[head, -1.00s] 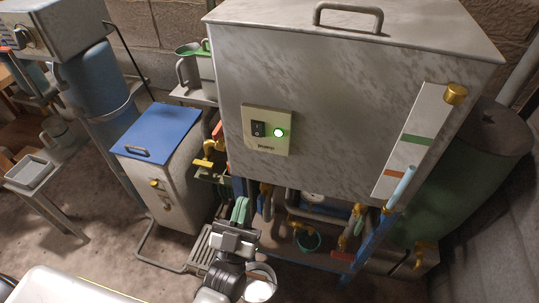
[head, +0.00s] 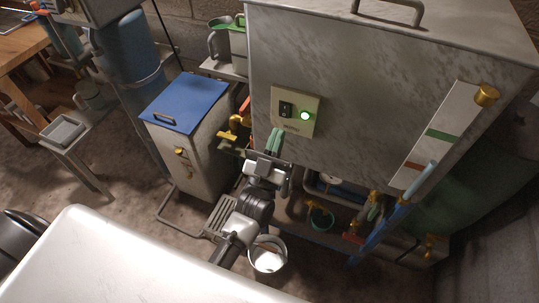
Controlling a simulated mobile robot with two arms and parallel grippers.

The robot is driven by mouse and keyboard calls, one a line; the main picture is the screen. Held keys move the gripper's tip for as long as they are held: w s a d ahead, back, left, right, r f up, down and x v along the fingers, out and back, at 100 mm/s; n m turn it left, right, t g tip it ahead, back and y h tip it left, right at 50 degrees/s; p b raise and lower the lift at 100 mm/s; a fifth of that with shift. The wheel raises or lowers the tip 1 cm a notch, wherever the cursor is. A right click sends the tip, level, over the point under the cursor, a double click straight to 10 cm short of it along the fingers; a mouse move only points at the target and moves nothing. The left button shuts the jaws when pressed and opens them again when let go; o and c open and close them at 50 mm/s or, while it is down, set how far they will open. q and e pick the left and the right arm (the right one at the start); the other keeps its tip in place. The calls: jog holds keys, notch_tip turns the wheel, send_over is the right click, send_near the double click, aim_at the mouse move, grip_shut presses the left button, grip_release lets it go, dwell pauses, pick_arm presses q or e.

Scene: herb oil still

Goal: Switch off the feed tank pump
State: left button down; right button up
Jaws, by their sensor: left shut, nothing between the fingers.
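The feed tank (head: 350,90) is a large grey metal box with a lid handle on top. A cream pump switch plate (head: 294,112) is on its front face. The plate has a black rocker switch (head: 286,109) at left and a lit green lamp (head: 305,116) at right. My left gripper (head: 275,140) has green fingertips and is shut and empty. In the picture it is just below and left of the plate, seen from above, with a small gap to the rocker. My right gripper is not in view.
Brass valves and pipes (head: 233,130) are left of the tank. A blue-lidded cabinet (head: 186,103) stands further left. A sight gauge (head: 435,135) is on the tank's right side. A white bucket (head: 268,255) stands on the floor below my left arm.

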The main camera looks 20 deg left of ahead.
aim_at(287, 118)
pick_arm(q)
jog(key=shift+w+f, duration=0.2)
jog(key=shift+w, duration=0.75)
jog(key=shift+w+f, duration=0.15)
jog(key=shift+w, duration=0.75)
jog(key=f+b, duration=0.1)
jog(key=b, duration=0.2)
jog(key=shift+w+d+t, duration=0.1)
jog(key=shift+w+t, duration=0.25)
jog(key=shift+t, duration=0.05)
jog(key=shift+r, duration=0.35)
jog(key=shift+f, duration=0.1)
